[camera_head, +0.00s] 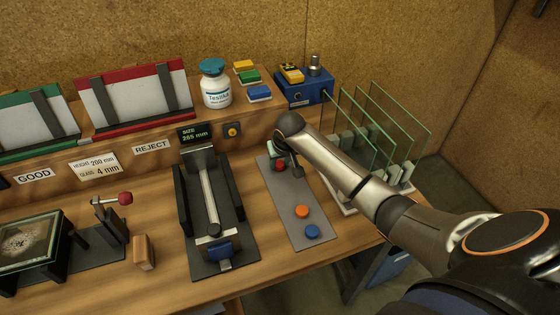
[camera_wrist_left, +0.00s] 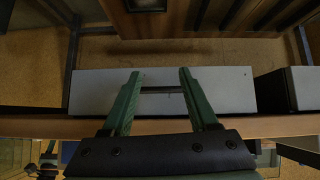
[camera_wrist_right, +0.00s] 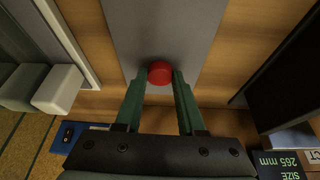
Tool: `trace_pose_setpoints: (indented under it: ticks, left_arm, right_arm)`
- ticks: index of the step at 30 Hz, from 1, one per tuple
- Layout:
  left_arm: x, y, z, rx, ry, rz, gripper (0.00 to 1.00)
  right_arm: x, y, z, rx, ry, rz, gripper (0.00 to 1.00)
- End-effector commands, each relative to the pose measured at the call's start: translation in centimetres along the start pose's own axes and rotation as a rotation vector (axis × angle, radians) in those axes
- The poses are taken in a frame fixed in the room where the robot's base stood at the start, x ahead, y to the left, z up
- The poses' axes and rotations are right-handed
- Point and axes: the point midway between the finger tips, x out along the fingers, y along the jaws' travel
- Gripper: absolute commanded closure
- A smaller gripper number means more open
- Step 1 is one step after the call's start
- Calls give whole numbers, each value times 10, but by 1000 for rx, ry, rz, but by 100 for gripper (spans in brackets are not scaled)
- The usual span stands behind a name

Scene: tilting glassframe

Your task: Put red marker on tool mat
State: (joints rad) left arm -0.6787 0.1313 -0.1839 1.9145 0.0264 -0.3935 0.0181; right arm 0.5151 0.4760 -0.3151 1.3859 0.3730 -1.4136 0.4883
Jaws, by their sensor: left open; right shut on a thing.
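The red marker (camera_head: 280,166), a small round disc, shows just below my right gripper (camera_head: 283,161) at the far end of a grey mat (camera_head: 287,191). In the right wrist view the red marker (camera_wrist_right: 160,72) sits between the fingertips of my right gripper (camera_wrist_right: 159,80), which is shut on it. The mat (camera_wrist_right: 165,25) lies under it; I cannot tell whether the marker touches the mat. An orange marker (camera_head: 302,211) and a blue marker (camera_head: 312,232) lie on the mat's near part. My left gripper (camera_wrist_left: 157,80) is open and empty, outside the head view.
A glass rack (camera_head: 388,140) with upright panes stands right of the mat, close to my right arm. A black measuring fixture (camera_head: 210,200) stands to the left. A blue box (camera_head: 302,92) and a white bottle (camera_head: 216,88) stand on the ledge behind.

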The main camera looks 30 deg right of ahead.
Motion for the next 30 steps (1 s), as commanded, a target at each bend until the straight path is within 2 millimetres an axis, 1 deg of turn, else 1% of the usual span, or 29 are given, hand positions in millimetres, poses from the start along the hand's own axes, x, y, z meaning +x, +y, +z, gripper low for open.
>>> trace_pose_setpoints:
  ticks: [4, 5, 12, 19, 23, 26, 29, 30]
  left_arm:
    - [0, 0, 0, 0, 0, 0, 40]
    - [0, 0, 0, 0, 0, 0, 40]
    - [0, 0, 0, 0, -1, 0, 40]
    - [0, 0, 0, 0, -1, 0, 40]
    - [0, 0, 0, 0, -1, 0, 40]
    - [1, 0, 2, 0, -1, 0, 40]
    - [2, 0, 2, 0, -1, 0, 40]
    - [2, 0, 2, 0, -1, 0, 40]
  right_arm:
    - [3, 0, 2, 0, 0, -1, 100]
    - [3, 0, 1, 0, 1, -1, 59]
    - [3, 0, 1, 0, 0, -1, 32]
    - [2, 0, 1, 0, 0, -1, 32]
    - [-3, 0, 0, 0, 1, 0, 32]
    - [-13, -1, -1, -1, 3, -2, 32]
    - [-30, 0, -1, 0, 5, -2, 32]
    - [-39, 0, -2, 0, 5, -3, 32]
